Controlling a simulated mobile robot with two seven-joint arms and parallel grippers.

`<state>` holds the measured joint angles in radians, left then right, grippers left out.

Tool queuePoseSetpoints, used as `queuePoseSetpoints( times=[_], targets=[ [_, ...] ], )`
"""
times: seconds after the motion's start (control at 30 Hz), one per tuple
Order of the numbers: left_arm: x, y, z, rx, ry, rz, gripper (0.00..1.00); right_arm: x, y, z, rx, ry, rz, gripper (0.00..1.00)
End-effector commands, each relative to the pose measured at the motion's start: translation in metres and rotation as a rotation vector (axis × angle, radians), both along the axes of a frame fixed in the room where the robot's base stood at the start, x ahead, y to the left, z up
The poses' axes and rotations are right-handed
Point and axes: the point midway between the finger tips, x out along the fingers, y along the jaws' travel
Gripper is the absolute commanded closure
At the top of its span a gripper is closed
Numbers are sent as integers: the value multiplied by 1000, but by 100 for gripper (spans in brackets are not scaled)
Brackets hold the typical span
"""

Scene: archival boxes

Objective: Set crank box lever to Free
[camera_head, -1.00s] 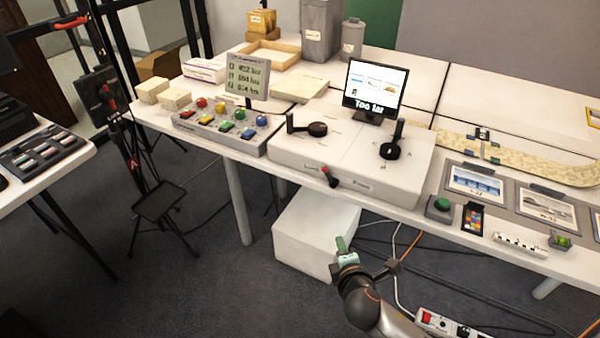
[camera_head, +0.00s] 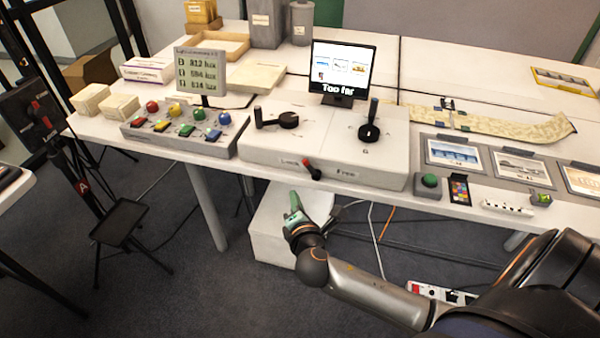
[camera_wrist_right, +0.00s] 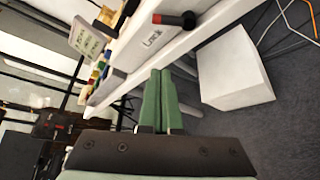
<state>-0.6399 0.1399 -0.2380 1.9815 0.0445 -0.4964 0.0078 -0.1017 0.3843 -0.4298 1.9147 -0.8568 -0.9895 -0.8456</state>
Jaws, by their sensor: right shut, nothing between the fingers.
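The white crank box (camera_head: 325,145) stands on the table, with two black cranks on top and the words Lock and Free on its front. Its lever (camera_head: 312,170) is on the front face between the words, its red end toward Lock and its black end low toward Free. In the right wrist view the lever (camera_wrist_right: 176,19) shows at the top, beside the word Lock. My right gripper (camera_head: 294,203) is shut and empty, in front of and below the lever, apart from it. Its green fingers (camera_wrist_right: 160,98) are together in the wrist view. My left gripper is not in view.
A monitor (camera_head: 343,70) reading "Too far" stands behind the box. A button panel (camera_head: 187,130) is to the left; a green button (camera_head: 430,181) and picture cards are to the right. A white block (camera_head: 267,225) is on the floor below the table.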

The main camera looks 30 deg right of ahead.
Motion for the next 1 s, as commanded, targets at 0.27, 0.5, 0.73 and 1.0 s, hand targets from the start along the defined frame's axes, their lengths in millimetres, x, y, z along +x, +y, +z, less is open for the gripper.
queuePoseSetpoints(
  times=[0.27,0.5,0.73,1.0],
  targets=[
    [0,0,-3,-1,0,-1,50,16,-7,-5,0,-2,-1,100],
    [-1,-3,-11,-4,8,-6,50,59,-26,-20,-2,-2,-2,100],
    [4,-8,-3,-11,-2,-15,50,85,-46,-23,-2,0,-1,100],
    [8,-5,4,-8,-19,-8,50,69,-64,-8,2,1,0,100]
  ],
)
